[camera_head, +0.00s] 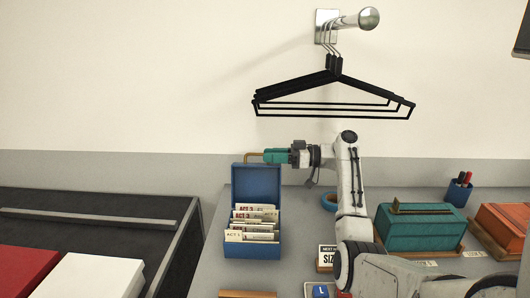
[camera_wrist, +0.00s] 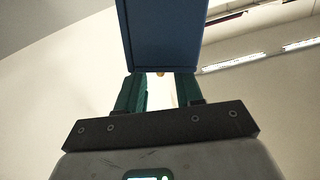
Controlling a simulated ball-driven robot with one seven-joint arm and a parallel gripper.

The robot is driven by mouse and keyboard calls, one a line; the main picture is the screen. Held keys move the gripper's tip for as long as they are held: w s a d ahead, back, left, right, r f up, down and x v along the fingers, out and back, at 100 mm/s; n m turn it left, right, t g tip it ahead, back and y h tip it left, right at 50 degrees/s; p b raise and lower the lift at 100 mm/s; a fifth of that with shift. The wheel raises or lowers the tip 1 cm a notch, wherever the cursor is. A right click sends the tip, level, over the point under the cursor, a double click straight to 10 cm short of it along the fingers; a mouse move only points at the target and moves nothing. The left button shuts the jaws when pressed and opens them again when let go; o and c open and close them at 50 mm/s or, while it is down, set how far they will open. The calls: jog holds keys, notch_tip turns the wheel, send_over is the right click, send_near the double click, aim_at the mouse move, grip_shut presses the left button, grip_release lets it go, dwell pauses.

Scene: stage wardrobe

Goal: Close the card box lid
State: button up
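The blue card box (camera_head: 253,250) stands on the counter with its lid (camera_head: 257,185) raised upright at the back. Several divider cards (camera_head: 250,236), some marked with act labels, stand inside it. My gripper (camera_head: 272,156) is at the lid's top edge, pointing left, with its teal fingers apart. A thin tan piece (camera_head: 252,155) shows just above the lid by the fingertips. In the wrist view the blue lid (camera_wrist: 162,35) fills the top centre beyond the fingers (camera_wrist: 159,92), with a clear gap between them. Whether the fingers touch the lid cannot be told.
Black hangers (camera_head: 333,90) hang from a wall hook above my arm. A blue ring (camera_head: 329,202) lies right of the box. A teal box (camera_head: 420,226), an orange box (camera_head: 505,226) and a pen cup (camera_head: 458,193) stand further right. A dark case (camera_head: 110,207) is at left.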

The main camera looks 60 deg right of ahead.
jog(key=shift+x, duration=1.25)
jog(key=shift+c, duration=0.3)
grip_shut()
